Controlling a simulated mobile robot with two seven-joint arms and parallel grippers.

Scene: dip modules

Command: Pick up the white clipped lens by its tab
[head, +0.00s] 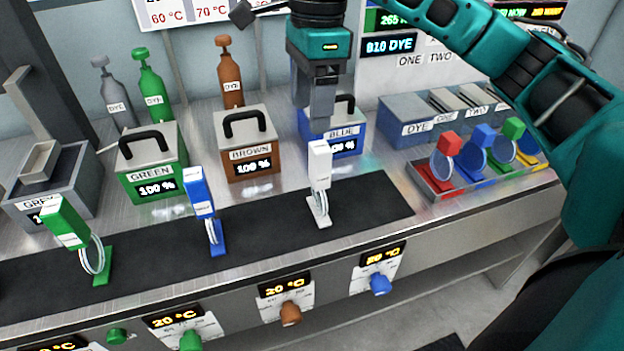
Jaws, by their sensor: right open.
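The white clipped lens (319,165) stands upright on the dark mat, with its white tab at the top, a thin clear lens below and a small white foot. My right gripper (313,112) points down just above the tab, in front of the blue dye box (345,137). Its fingers are open and empty, and the tab's top appears just below the fingertips. I cannot tell the exact depth gap. My left gripper is not in view.
A blue clipped lens (199,195) and a green one (66,222) stand left on the dark mat (265,222). Handled brown (272,149) and green (130,181) dye boxes stand behind. A rack of coloured lenses (433,187) is at right. Mat right of the white lens is clear.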

